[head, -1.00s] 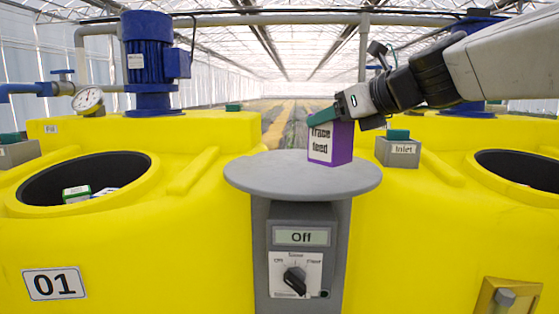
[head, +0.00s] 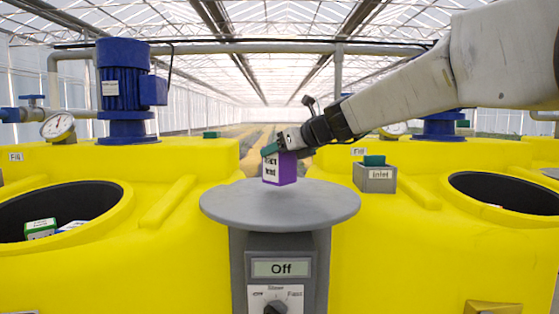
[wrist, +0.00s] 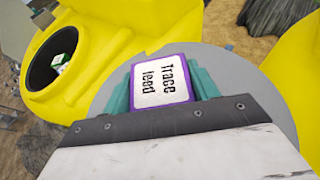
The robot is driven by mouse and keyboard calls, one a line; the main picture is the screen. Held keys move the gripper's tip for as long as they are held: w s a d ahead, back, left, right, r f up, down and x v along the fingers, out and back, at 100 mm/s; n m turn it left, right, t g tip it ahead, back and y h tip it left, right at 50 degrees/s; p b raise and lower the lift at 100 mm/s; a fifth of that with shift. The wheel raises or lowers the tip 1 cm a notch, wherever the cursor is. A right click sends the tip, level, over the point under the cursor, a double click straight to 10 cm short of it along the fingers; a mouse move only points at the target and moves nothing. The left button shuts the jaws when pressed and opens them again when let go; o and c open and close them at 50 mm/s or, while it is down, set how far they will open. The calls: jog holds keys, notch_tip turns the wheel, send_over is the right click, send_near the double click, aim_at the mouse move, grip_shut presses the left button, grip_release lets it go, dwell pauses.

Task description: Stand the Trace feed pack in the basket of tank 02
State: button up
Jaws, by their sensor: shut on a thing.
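The Trace feed pack (head: 279,168) is a purple box with a white label. My gripper (head: 283,148) is shut on it from above, its green fingers on either side, as the wrist view also shows (wrist: 160,82). In the head view the pack appears just above the round grey stand top (head: 280,208); I cannot tell whether it touches. The right yellow tank (head: 400,240) has a dark round opening (head: 505,193) with a small pale bit at its lower edge. Its number and any basket inside are not readable.
The left yellow tank (head: 150,255) has an opening holding a green-and-white pack (head: 41,229) and a bluish one. An inlet block (head: 375,177) rises beside the stand. The stand's post carries a display reading Off (head: 281,268) and a dial. A blue motor (head: 124,90) stands behind.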

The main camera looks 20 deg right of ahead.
jog(key=shift+f, duration=1.25)
jog(key=shift+f, duration=0.2)
jog(key=o, duration=1.2)
jog(key=shift+r, duration=0.1)
